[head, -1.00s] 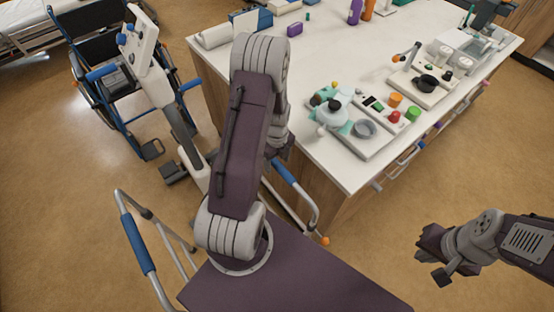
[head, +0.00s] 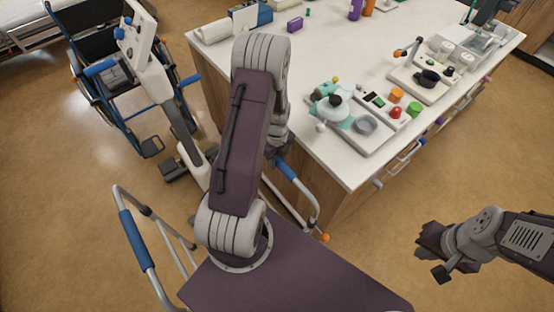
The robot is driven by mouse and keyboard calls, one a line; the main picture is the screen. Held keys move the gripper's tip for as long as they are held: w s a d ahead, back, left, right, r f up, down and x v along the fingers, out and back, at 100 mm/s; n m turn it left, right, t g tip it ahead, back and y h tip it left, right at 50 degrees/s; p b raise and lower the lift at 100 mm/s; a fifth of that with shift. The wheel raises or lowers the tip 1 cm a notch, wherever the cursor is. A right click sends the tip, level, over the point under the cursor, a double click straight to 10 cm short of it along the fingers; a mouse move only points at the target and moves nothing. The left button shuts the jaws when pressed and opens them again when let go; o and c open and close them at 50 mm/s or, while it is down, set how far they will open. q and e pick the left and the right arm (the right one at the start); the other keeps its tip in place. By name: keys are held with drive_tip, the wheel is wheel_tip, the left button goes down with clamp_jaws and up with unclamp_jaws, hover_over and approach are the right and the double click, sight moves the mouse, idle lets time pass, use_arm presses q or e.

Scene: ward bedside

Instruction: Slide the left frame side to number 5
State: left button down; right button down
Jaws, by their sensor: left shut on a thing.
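A walking frame of grey tube stands close in front of me. Its left-hand side in the picture has a blue grip (head: 136,240). Its other side has a blue grip (head: 288,171) by the bench corner, with an orange knob (head: 324,238) low down. My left gripper (head: 279,148) is beyond my arm at the upper end of that second grip and appears shut on this frame side. The contact is mostly hidden by my arm. No number can be read. My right gripper (head: 434,257) hangs empty over the floor at the right; its jaw gap is not clear.
A white-topped bench (head: 225,78) stands beyond, holding a tray (head: 361,139) with a kettle-like pot and several coloured knobs. A wheelchair (head: 106,60) and a white wheeled stand (head: 152,75) are at the upper left. The floor (head: 70,230) at the left is clear.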

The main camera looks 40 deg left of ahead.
use_arm(q)
drive_tip(key=shift+r+p, duration=2.9)
drive_tip(key=shift+r, duration=0.65)
drive_tip(key=shift+w+f, duration=0.1)
drive_tip(key=c, duration=0.8)
unclamp_jaws()
drive_tip(key=shift+c, duration=0.2)
wheel_tip(320, 180, up, 7)
drive_tip(key=p, duration=0.6)
